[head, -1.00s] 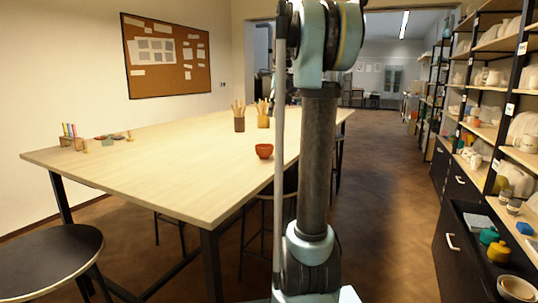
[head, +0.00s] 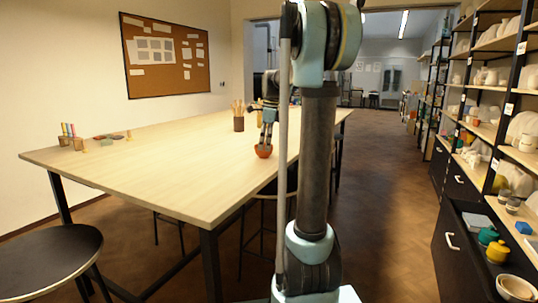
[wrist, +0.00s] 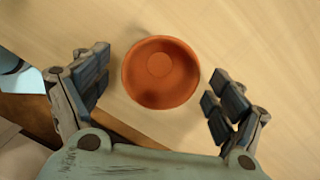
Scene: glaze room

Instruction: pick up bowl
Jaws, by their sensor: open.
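The orange-red bowl (head: 263,151) stands upright on the light wooden table (head: 150,171), near its right edge. In the wrist view the bowl (wrist: 160,72) is empty and seen from above, centred between my fingers. My gripper (wrist: 156,85) is open, with one finger on each side of the bowl and a gap to each. In the head view my gripper (head: 267,140) is over the bowl, and its fingers cover part of the bowl.
A holder with brushes (head: 238,123) stands farther back on the table. Coloured markers (head: 68,130) and small items lie at the far left. A black stool (head: 48,255) is at the front left. Shelves of pottery (head: 492,110) line the right wall.

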